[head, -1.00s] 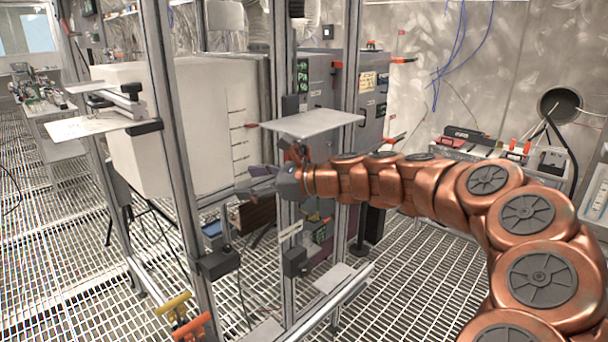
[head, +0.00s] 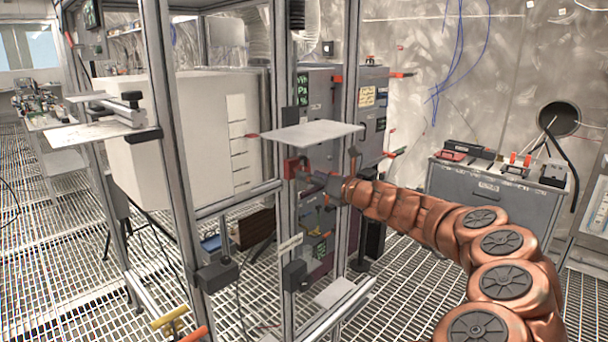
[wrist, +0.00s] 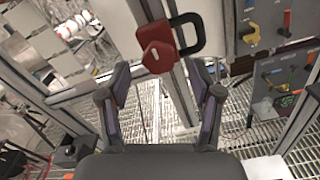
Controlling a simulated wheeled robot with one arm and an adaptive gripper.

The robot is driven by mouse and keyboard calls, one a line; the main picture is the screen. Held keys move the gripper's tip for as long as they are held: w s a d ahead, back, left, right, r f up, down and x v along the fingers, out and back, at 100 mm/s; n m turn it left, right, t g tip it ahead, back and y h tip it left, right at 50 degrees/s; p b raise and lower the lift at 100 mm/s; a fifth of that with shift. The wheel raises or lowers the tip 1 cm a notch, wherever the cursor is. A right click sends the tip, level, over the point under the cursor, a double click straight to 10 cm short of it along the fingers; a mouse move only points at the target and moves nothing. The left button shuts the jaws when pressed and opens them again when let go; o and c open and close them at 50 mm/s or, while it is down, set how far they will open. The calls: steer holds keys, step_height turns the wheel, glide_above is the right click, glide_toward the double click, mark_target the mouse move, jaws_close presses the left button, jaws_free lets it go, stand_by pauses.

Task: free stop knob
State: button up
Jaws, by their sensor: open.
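A red faceted, knob-like piece (wrist: 158,57) shows at the top middle of the wrist view, joined to a red block with a dark loop (wrist: 200,35) curving to the right. Whether this is the stop knob or a lock on it, I cannot tell. In the head view, a small red piece (head: 291,167) sits on the upright metal post, below the grey shelf plate. My gripper (wrist: 157,68) is open, its two fingers apart, with the red piece ahead between the fingertips and not gripped. In the head view my gripper (head: 312,180) is just right of the red piece, partly blurred into the background.
Upright metal posts (head: 166,130) frame the area, with a flat grey plate (head: 312,133) just above my gripper. A panel with coloured handles (wrist: 282,75) stands at the right in the wrist view. A grey cabinet (head: 480,190) stands at the right; grated floor is open before it.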

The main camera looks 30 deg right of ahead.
steer(key=shift+x, duration=1.35)
steer(key=c, duration=1.2)
steer(key=shift+o, duration=0.2)
steer(key=shift+n, duration=0.5)
steer(key=shift+n+b, duration=6.65)
steer(key=shift+n, duration=2.65)
steer(key=shift+r, duration=0.1)
